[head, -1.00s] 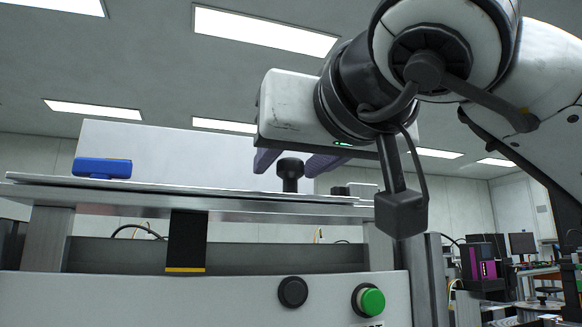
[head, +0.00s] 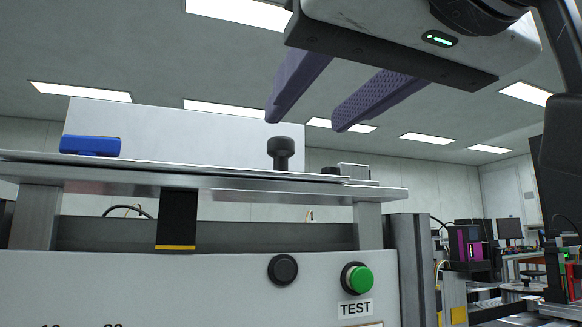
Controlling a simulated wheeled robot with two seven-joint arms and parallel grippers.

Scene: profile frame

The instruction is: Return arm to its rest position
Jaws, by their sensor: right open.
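My right gripper (head: 302,118) shows at the upper middle of the head view, on an arm that comes in from the right. Its two purple textured fingers are spread apart and empty. They hang above and to the right of a black knob (head: 285,152) on the raised metal plate (head: 230,178), with no visible contact. The upper part of the arm is cut off by the frame's top edge. My left gripper is not in view.
A blue block (head: 90,146) lies on the plate at left, before a white upright panel (head: 170,130). Below, the machine front (head: 200,290) carries a black button (head: 283,270) and a green TEST button (head: 359,279). Equipment (head: 466,243) stands at far right.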

